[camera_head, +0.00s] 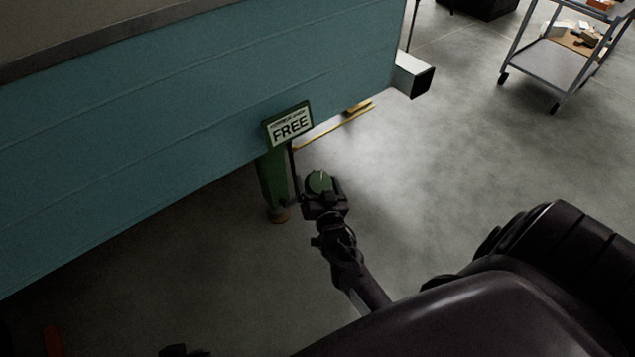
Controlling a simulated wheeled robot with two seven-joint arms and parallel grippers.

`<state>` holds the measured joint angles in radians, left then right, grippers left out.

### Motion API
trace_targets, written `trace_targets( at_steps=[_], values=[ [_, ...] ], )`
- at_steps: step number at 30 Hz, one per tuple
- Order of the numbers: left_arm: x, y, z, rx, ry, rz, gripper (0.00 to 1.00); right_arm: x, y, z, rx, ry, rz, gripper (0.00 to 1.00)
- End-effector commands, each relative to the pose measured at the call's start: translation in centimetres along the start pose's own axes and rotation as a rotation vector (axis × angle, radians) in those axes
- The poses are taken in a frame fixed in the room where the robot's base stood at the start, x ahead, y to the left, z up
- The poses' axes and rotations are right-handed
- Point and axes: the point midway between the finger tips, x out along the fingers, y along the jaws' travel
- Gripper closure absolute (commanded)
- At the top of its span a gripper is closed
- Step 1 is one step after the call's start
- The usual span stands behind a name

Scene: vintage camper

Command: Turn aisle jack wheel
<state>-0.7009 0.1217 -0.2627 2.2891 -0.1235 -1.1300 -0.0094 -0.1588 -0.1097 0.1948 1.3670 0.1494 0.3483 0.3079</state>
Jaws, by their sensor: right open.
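A green jack post (272,184) stands on the floor against the teal camper side, with a small round foot. A green-framed sign (289,125) at its top reads "FREE"; the smaller line above is hard to read. A round green jack wheel (319,182) shows just right of the post. My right gripper (321,188) is open at the wheel, its dark fingers around or just in front of it; I cannot tell whether they touch. The gripper hides the wheel's lower part. A dark shape at the bottom edge looks like the tip of my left gripper (186,351); its jaws are not clear.
The teal camper wall (130,150) fills the upper left and overhangs the floor. A square beam end (414,75) sticks out at its right corner. A yellow bar (335,127) lies low behind the sign. A wheeled cart (548,68) stands upper right. The floor between is clear.

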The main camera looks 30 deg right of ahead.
Motion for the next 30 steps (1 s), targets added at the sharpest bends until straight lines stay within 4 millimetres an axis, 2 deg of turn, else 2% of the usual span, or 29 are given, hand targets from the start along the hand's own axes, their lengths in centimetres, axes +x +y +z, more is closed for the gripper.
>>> trace_targets(
  at_steps=[4,7,15,19,23,30],
  values=[
    [-0.1,0.0,0.0,0.0,0.0,0.0,1.0,-0.1,0.0,0.0,-0.001,-0.001,0.001,0.14],
    [-0.3,0.0,0.0,-0.002,-0.007,-0.001,1.0,-1.0,0.0,0.0,-0.001,-0.002,0.001,0.14],
    [-0.9,-1.2,0.7,-0.022,-0.081,-0.025,1.0,-5.6,0.0,-0.1,-0.001,-0.004,0.002,0.14],
    [-1.0,-1.5,1.0,-0.028,-0.109,-0.031,1.0,-7.1,0.0,0.0,0.0,-0.002,0.0,0.14],
    [-1.0,-1.5,1.1,-0.032,-0.118,-0.031,1.0,-7.8,0.0,0.0,0.0,-0.001,0.0,0.14],
    [-1.0,-1.5,1.2,-0.033,-0.121,-0.031,1.0,-7.8,0.0,0.0,0.0,0.0,0.0,0.14]
  ],
)
